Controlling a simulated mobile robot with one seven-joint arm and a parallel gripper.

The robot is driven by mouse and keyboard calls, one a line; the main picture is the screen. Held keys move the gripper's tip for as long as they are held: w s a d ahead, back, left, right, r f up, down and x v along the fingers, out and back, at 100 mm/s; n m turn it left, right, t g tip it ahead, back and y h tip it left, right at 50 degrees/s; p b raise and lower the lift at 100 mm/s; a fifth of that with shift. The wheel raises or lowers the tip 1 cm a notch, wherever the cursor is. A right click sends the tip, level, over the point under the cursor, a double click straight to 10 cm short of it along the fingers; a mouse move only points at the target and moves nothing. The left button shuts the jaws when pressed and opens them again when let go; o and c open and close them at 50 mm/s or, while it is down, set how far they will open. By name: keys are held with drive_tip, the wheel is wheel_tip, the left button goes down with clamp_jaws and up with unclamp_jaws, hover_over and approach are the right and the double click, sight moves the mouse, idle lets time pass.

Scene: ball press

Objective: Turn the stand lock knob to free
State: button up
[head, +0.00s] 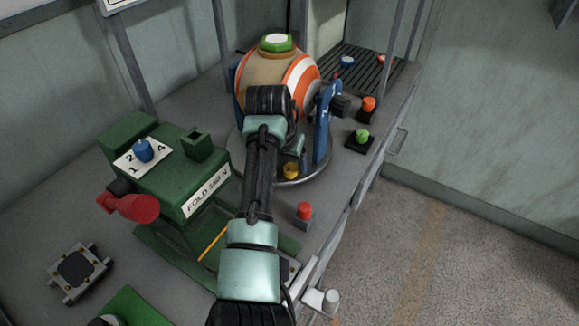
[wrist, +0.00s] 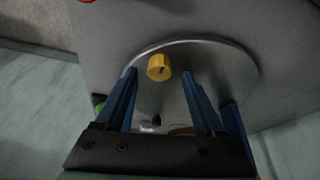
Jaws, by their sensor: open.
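The yellow knob (head: 290,170), which I take for the stand lock knob, is on the round grey stand base below the orange, white and tan ball (head: 302,78). In the wrist view the knob (wrist: 158,67) has a dark mark on its face. My gripper (wrist: 160,73) is open, its two blue fingers pointing towards the base. The knob shows between the fingertips, and no contact is visible; the depth gap is hard to judge. In the head view my arm covers part of the ball and base, and the fingers cannot be made out.
A blue upright (head: 324,122) with a dark side knob (head: 346,105) rises beside the ball. A red button (head: 304,211) and a green button (head: 362,135) are near the bench edge. A green machine (head: 180,170) with a red handle (head: 135,207) stands left.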

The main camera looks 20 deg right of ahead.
sight(290, 171)
drive_tip(key=shift+x, duration=1.25)
drive_tip(key=shift+c, duration=0.3)
clamp_jaws()
